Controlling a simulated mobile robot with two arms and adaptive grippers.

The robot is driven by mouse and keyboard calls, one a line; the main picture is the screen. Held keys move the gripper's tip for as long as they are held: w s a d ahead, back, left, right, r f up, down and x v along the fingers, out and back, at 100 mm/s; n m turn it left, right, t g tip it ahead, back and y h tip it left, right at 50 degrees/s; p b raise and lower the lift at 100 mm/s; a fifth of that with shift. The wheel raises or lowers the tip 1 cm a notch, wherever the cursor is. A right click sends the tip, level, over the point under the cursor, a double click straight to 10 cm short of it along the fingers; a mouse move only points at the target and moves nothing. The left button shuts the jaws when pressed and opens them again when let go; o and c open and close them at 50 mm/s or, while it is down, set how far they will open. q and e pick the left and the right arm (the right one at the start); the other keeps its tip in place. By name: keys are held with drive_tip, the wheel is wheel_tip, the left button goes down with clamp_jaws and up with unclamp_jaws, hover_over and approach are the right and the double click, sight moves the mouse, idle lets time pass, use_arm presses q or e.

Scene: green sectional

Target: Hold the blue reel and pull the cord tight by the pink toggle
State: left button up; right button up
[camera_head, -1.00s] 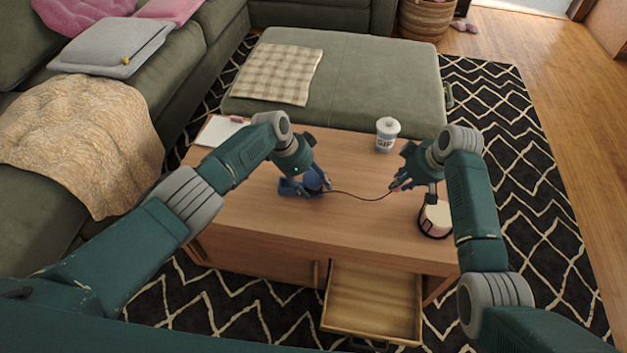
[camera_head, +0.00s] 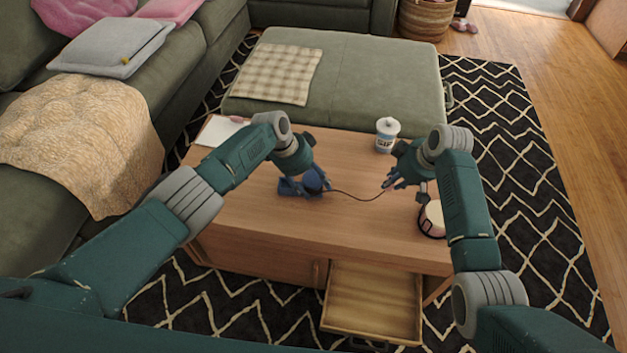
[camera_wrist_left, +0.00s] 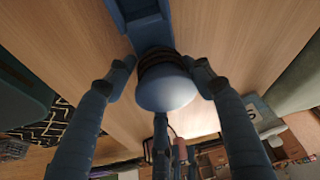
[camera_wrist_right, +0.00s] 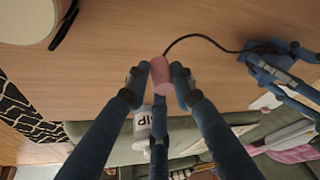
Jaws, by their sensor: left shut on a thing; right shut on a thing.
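The blue reel (camera_head: 290,187) sits on the wooden coffee table (camera_head: 250,215). My left gripper (camera_head: 316,184) is shut on it; the left wrist view shows the reel's round blue end (camera_wrist_left: 166,90) between the fingers, with dark cord wound behind it. My right gripper (camera_head: 390,184) is shut on the pink toggle (camera_wrist_right: 159,76), which shows clearly between its fingertips in the right wrist view. The black cord (camera_head: 358,198) runs from the reel to the toggle and sags in a shallow curve, so it is slack.
A white cup with lettering (camera_head: 387,134) stands behind my right gripper. A round white-topped container (camera_head: 432,219) stands at the table's right edge. An open drawer (camera_head: 370,300) juts out in front. The table's front middle is clear.

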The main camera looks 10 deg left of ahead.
use_arm(q)
drive_tip(key=shift+a, duration=0.1)
use_arm(e)
drive_tip(key=shift+a, duration=0.1)
drive_tip(key=shift+w+a, duration=0.1)
drive_tip(key=shift+a, duration=2.3)
drive_tip(key=shift+r, duration=0.1)
drive_tip(key=shift+r+g, duration=0.3)
drive_tip(key=shift+r, duration=0.1)
